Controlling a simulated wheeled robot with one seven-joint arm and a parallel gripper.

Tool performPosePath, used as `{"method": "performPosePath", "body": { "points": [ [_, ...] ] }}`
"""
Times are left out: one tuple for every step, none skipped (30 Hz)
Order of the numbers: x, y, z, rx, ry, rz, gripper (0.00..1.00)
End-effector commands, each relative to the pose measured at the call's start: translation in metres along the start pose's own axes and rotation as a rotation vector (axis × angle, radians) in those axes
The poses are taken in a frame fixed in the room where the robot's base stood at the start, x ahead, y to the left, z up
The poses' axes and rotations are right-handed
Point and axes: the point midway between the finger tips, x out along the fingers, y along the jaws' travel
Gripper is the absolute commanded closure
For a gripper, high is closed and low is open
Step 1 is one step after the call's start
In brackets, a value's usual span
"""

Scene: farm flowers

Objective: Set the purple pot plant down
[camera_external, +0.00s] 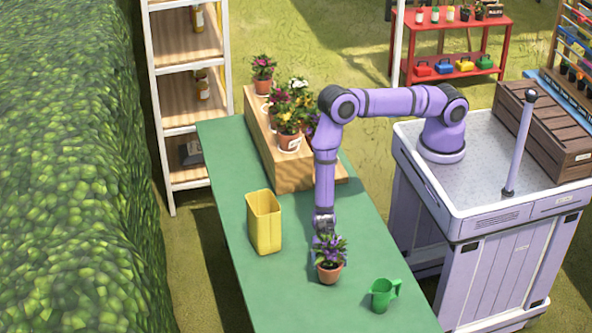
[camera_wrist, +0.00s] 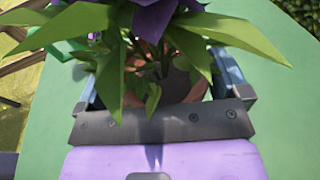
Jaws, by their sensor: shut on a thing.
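The purple pot plant (camera_external: 329,259) is a terracotta pot with green leaves and purple flowers. In the external view it is upright at or just above the green table (camera_external: 225,165), between a yellow container and a green mug. I cannot tell whether its base touches the table. My gripper (camera_external: 325,240) is shut on it from behind and above. In the wrist view the plant's leaves (camera_wrist: 190,50) fill the space between my gripper's fingers (camera_wrist: 165,95) and hide most of the pot.
A yellow container (camera_external: 264,222) stands left of the plant, and a green mug (camera_external: 382,294) stands to its right. A wooden stepped stand (camera_external: 292,173) with several potted plants is at the table's far end. The front left of the table is clear.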

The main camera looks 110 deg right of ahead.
Motion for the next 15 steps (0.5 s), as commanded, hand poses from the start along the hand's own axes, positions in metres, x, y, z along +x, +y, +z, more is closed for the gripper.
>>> {"method": "performPosePath", "body": {
  "points": [
    [0.002,0.001,-0.008,0.000,0.000,0.001,0.44],
    [0.003,0.000,-0.012,-0.001,0.000,0.001,0.44],
    [0.003,0.000,-0.015,-0.002,-0.001,0.001,0.44],
    [0.003,0.000,-0.017,-0.002,-0.001,0.001,0.44],
    [0.003,0.000,-0.018,-0.002,-0.001,0.001,0.44],
    [0.003,0.000,-0.018,-0.002,-0.002,0.000,0.44],
    [0.003,0.000,-0.018,-0.002,-0.002,0.000,0.44],
    [0.003,0.000,-0.018,-0.002,-0.002,0.000,0.44],
    [0.003,0.000,-0.018,-0.002,-0.002,0.000,0.44],
    [0.003,0.000,-0.018,-0.002,-0.002,0.000,0.44],
    [0.003,0.000,-0.018,-0.002,-0.002,0.000,0.44],
    [0.003,0.000,-0.018,-0.002,-0.002,0.000,0.44],
    [0.003,0.000,-0.019,-0.001,-0.002,0.000,0.44],
    [0.003,0.000,-0.020,-0.001,-0.002,0.000,0.44],
    [0.003,0.000,-0.021,-0.001,-0.002,0.000,0.44]
  ]
}}
